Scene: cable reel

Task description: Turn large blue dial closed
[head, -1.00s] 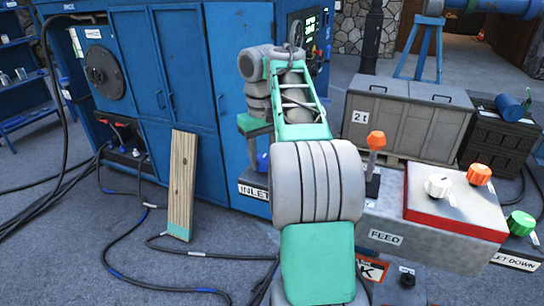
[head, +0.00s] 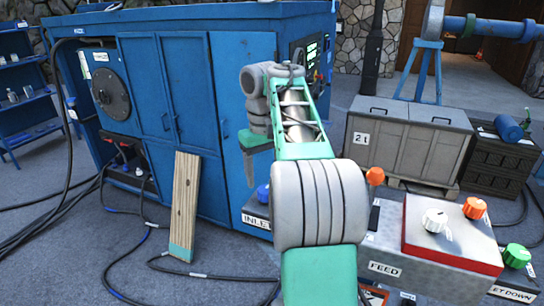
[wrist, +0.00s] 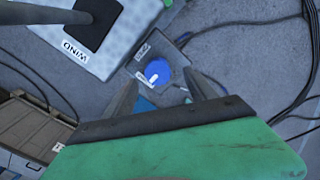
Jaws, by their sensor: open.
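The large blue dial (wrist: 160,72) sits on a small grey box with white labels. In the wrist view it lies between and beyond my fingertips, with a white mark toward its lower left. My gripper (wrist: 162,80) is open, with one finger on each side of the dial in the picture. In the head view my gripper (head: 249,165) points down above the dial, seemingly apart from it. The gap's exact size cannot be told.
A grey "FEED" console (head: 420,262) with a red-edged box (head: 445,240), white and orange knobs stands at right, and a green knob (head: 516,255) beyond. A blue cabinet (head: 190,120) stands behind. A wooden plank (head: 185,205) leans on it. Cables (head: 135,262) cross the floor.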

